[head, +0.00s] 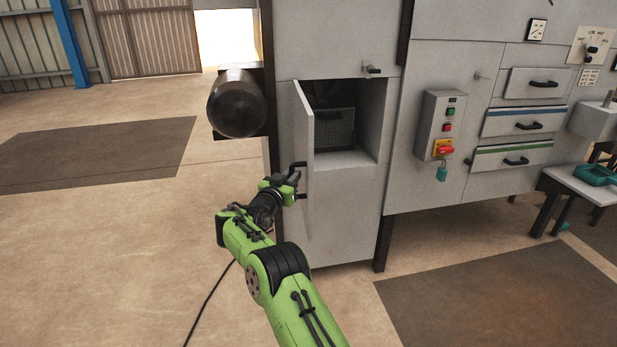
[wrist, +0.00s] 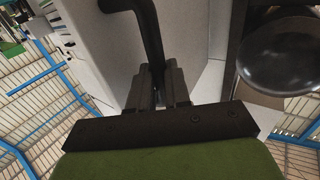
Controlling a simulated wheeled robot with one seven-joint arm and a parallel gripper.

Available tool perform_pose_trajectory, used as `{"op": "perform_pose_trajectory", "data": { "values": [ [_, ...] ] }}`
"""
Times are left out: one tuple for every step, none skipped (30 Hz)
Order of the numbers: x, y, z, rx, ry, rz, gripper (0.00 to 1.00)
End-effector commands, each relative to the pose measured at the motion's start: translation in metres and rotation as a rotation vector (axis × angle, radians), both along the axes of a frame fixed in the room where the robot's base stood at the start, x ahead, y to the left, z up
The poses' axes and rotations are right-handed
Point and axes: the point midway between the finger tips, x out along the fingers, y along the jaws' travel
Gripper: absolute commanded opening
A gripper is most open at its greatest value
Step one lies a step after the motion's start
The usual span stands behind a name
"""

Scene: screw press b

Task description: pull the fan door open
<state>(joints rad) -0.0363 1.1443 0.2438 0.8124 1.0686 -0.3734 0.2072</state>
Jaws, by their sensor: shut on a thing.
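The fan door (head: 303,145) is a light grey panel on the left of the cabinet, swung outward on its left side, so the opening behind it shows. Its black bar handle (head: 297,166) faces left in the head view. My gripper (head: 293,183) is shut on the handle. In the wrist view the dark handle (wrist: 149,35) runs down between the two fingers of my gripper (wrist: 160,88), with the grey door panel (wrist: 95,45) beside it. Inside the opening (head: 345,110) a grey mesh-fronted box (head: 334,127) shows; the rest of the inside is dark.
A dark round cylinder (head: 238,103) juts out left of the door; it also shows in the wrist view (wrist: 283,47). A control box (head: 443,124) and drawers (head: 525,125) are on the right. A small table (head: 585,188) stands at far right. The floor (head: 120,250) on the left is open.

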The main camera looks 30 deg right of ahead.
Motion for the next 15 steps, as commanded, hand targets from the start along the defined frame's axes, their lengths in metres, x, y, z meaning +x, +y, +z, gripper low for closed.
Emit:
{"op": "perform_pose_trajectory", "data": {
  "values": [
    [0.0028,0.0032,0.0083,-0.010,-0.020,0.003,0.00],
    [0.0032,0.0050,0.0083,-0.010,-0.020,0.001,0.00],
    [0.0038,0.0070,0.0088,-0.011,-0.021,-0.002,0.00],
    [0.0042,0.0086,0.0090,-0.012,-0.020,-0.003,0.00],
    [0.0045,0.0100,0.0093,-0.012,-0.020,-0.005,0.00],
    [0.0048,0.0112,0.0095,-0.012,-0.020,-0.006,0.00],
    [0.0049,0.0117,0.0096,-0.013,-0.019,-0.007,0.00],
    [0.0050,0.0122,0.0097,-0.013,-0.020,-0.008,0.00],
    [0.0051,0.0126,0.0100,-0.013,-0.020,-0.009,0.00],
    [0.0051,0.0126,0.0103,-0.013,-0.020,-0.010,0.00],
    [0.0050,0.0126,0.0104,-0.012,-0.021,-0.010,0.00],
    [0.0050,0.0125,0.0107,-0.013,-0.022,-0.011,0.00],
    [0.0050,0.0123,0.0109,-0.013,-0.022,-0.011,0.00],
    [0.0050,0.0122,0.0111,-0.013,-0.022,-0.011,0.00],
    [0.0049,0.0120,0.0113,-0.012,-0.023,-0.012,0.00]
  ]
}}
